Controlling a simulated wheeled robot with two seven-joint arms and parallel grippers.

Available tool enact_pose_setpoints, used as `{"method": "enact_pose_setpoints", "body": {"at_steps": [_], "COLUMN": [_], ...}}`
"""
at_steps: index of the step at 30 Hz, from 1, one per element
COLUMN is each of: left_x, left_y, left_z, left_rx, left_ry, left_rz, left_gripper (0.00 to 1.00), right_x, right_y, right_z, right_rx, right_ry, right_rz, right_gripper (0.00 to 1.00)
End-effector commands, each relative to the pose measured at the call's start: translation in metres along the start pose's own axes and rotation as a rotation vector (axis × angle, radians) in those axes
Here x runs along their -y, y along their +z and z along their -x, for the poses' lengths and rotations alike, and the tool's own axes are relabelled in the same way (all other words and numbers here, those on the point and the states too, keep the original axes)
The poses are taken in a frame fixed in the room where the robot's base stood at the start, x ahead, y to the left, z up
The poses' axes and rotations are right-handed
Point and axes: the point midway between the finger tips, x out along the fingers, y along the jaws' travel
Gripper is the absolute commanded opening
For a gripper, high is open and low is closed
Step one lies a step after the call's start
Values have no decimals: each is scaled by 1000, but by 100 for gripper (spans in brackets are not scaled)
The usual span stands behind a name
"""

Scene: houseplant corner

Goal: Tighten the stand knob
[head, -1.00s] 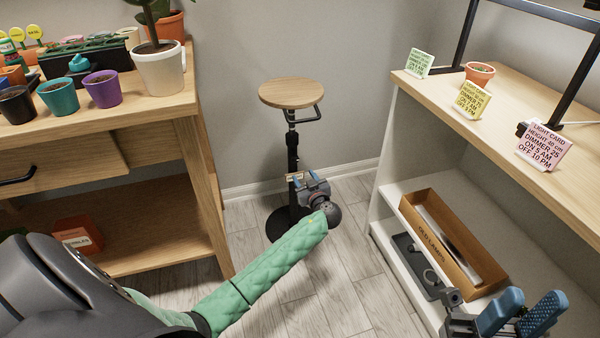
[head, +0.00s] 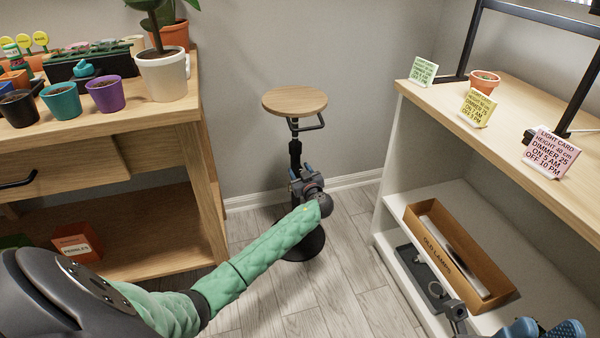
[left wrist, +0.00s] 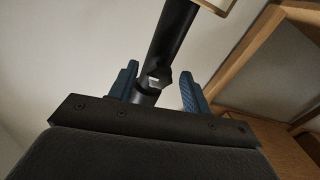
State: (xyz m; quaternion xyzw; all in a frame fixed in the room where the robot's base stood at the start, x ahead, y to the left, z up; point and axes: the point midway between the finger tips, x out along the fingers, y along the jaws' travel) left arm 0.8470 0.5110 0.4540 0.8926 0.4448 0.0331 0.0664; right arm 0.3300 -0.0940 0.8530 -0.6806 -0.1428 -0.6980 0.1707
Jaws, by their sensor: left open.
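The plant stand has a round wooden top (head: 295,101), a black post (head: 295,150) and a round dark base (head: 305,247). My left gripper (head: 305,176) is at the lower part of the post, and its arm hides part of the base. In the left wrist view the black post (left wrist: 172,40) runs down between the two blue fingers, which stand apart. A small dark knob-like piece with a light face (left wrist: 156,79) sits between them; I see no firm grip on it. My right gripper (head: 542,328) is at the bottom right, cut by the frame edge, its blue fingers apart.
A wooden bench with pots (head: 105,94) stands left. A white shelf unit with a wooden top (head: 500,110) stands right, holding light cards and an old lamps box (head: 460,262). The floor between is clear. A pale-edged plate (left wrist: 216,5) is above the fingers in the wrist view.

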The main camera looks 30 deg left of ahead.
Motion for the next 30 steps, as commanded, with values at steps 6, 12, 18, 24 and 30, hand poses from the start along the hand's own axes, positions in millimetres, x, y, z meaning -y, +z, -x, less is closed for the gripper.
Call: {"method": "enact_pose_setpoints", "body": {"at_steps": [6,12,18,24,30], "left_x": [0,0,0,0,0], "left_y": [0,0,0,1,1], "left_z": [0,0,0,1,1], "left_rx": [0,0,0,-3,-11], "left_ry": [0,0,0,-1,1], "left_rz": [0,1,-8,-71,-206], "left_gripper": [40,4,4,4,4], "right_x": [0,0,0,0,1], "right_y": [0,0,0,0,0], "right_z": [0,0,0,2,2], "right_rx": [-1,-1,1,2,3], "right_ry": [-1,-1,0,2,4], "right_rz": [0,0,0,-2,-5], "right_gripper": [32,32,32,32,32]}}
